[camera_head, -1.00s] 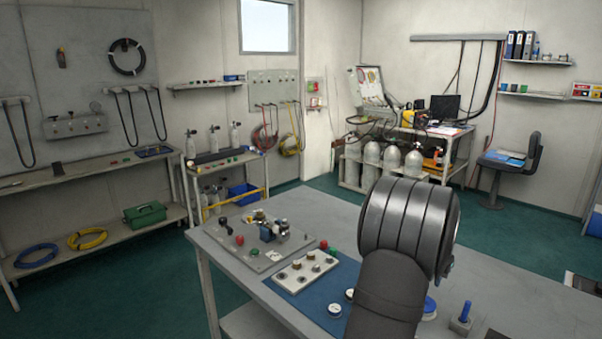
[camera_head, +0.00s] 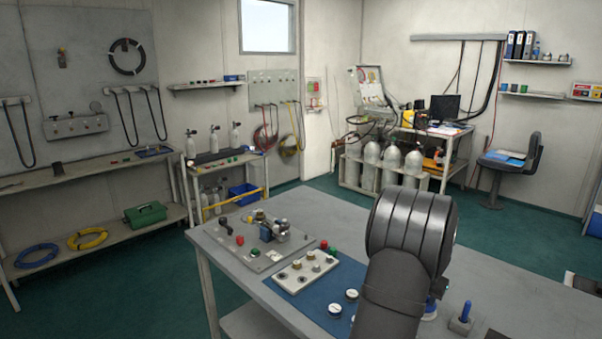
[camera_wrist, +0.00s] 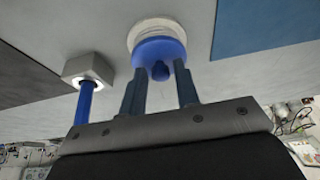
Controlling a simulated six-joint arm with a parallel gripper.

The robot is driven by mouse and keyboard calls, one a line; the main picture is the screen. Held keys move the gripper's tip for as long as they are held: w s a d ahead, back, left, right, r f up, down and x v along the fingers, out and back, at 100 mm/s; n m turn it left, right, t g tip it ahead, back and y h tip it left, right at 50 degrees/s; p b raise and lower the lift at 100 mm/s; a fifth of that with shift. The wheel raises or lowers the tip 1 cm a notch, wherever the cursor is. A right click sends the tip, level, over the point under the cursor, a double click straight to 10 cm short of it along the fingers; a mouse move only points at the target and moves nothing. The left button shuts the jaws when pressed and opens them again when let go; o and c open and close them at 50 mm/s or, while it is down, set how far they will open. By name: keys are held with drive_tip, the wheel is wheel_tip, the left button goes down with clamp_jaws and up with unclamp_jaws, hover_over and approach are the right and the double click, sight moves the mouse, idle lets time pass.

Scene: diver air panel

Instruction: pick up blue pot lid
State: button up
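The blue pot lid (camera_wrist: 158,48) sits on a round white pot (camera_wrist: 150,26) in the wrist view, its small knob facing my gripper. My gripper (camera_wrist: 160,70) is open, with one finger on each side of the knob and gaps visible between. No contact with the lid can be made out. In the head view a small part of the blue lid (camera_head: 430,307) shows at the right of my arm. My arm hides the fingers and most of the lid there.
A grey block with a blue upright handle (camera_head: 466,311) stands close to the right of the lid. A blue mat (camera_head: 318,299) with a valve panel (camera_head: 300,270) and round gauges lies to the left.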

clamp_jaws()
drive_tip(key=shift+r, duration=0.2)
drive_tip(key=shift+r, duration=1.15)
drive_tip(key=shift+a, duration=0.1)
